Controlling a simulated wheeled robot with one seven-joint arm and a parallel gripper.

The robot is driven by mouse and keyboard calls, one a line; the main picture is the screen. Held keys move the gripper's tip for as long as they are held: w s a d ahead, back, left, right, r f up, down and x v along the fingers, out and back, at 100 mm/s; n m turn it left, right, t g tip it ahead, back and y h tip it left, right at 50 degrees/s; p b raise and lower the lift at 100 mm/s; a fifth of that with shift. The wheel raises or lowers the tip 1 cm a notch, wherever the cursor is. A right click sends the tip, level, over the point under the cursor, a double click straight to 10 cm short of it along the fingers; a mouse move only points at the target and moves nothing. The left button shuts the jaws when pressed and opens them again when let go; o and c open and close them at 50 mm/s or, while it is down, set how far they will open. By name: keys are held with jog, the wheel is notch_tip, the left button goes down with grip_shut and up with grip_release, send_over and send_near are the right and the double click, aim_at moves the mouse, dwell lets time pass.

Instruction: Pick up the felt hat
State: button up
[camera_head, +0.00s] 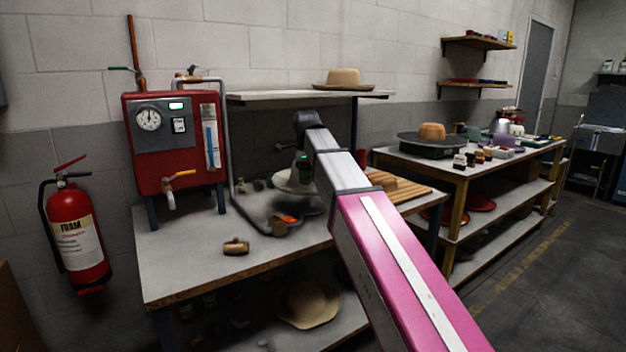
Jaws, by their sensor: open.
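Several hats could be the felt hat, and I cannot tell which one it is. A tan brimmed hat (343,77) sits upright on the raised white shelf. Another tan hat (308,304) lies on the shelf under the near bench. A pale, brim-like round shape (290,182) shows on the bench, partly hidden by my arm. My arm reaches from the lower right to a dark wrist joint just below the raised shelf, in front of the bench. My gripper's fingers do not show; they seem hidden behind the arm.
A red boiler (178,140) stands on the bench (215,285) at left, with a wooden-handled tool (236,246) in front. A red extinguisher (77,232) hangs on the left wall. A second table at right bears a brown crown-shaped form (432,131). The floor at right is clear.

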aim_at(307, 190)
jog(key=shift+w+f, duration=0.2)
jog(key=shift+f, duration=1.1)
jog(key=shift+w+f, duration=0.2)
jog(key=shift+f, duration=1.1)
grip_shut()
